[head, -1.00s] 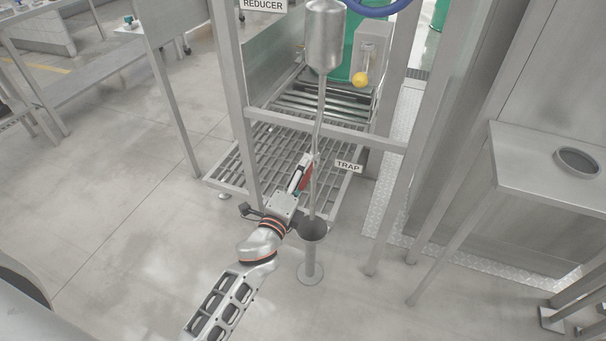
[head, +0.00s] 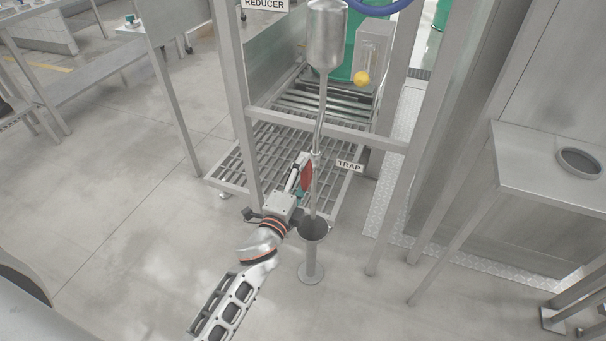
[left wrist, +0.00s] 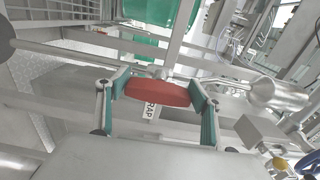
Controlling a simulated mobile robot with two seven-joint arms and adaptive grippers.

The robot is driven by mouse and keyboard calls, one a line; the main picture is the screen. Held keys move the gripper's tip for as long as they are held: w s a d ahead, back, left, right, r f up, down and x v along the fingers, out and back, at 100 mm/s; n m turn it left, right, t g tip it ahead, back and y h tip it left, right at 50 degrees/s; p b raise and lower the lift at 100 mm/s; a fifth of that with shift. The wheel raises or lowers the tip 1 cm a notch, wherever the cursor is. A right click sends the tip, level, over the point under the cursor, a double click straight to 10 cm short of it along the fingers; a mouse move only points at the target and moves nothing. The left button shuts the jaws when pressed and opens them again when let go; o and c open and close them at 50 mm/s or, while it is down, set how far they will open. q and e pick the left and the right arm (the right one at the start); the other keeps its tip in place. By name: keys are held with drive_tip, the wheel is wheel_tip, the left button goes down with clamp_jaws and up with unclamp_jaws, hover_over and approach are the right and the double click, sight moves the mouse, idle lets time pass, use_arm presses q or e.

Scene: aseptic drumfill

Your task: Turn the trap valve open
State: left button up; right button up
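The trap valve has a red handle (head: 307,174) on the thin vertical pipe (head: 314,190), beside the white TRAP label (head: 349,165). My left gripper (head: 303,176) is at the handle, coming from the lower left in the head view. In the left wrist view the red handle (left wrist: 158,92) lies crosswise between the two teal finger pads of my left gripper (left wrist: 158,82). The fingers are spread wide, with the handle's ends close to the pads; I cannot tell whether they touch. My right gripper is not in view.
A drain funnel on a stand (head: 312,232) is below the pipe, close to my left wrist. A metal vessel (head: 326,38) tops the pipe. Frame posts and a crossbar (head: 345,134) surround the grated platform (head: 232,165). A metal table (head: 545,165) stands right.

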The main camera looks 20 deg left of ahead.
use_arm(q)
drive_tip(key=shift+o, duration=1)
drive_tip(key=shift+s, duration=0.1)
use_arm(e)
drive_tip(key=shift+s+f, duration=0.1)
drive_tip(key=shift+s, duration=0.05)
use_arm(q)
drive_tip(key=s, duration=1.2)
drive_tip(key=shift+a, duration=0.25)
drive_tip(key=s+f+n+g+h+p, duration=0.1)
drive_tip(key=s+f+n+g+p, duration=0.2)
drive_tip(key=s+n, duration=0.4)
drive_tip(key=s+f+n+g+h+p, duration=0.1)
drive_tip(key=s+f+n+g+p, duration=0.3)
drive_tip(key=s, duration=1)
wheel_tip(320, 180, down, 3)
drive_tip(key=d+n+p, duration=0.1)
drive_tip(key=n+p, duration=0.1)
drive_tip(key=n, duration=0.1)
drive_tip(key=shift+g+p, duration=0.3)
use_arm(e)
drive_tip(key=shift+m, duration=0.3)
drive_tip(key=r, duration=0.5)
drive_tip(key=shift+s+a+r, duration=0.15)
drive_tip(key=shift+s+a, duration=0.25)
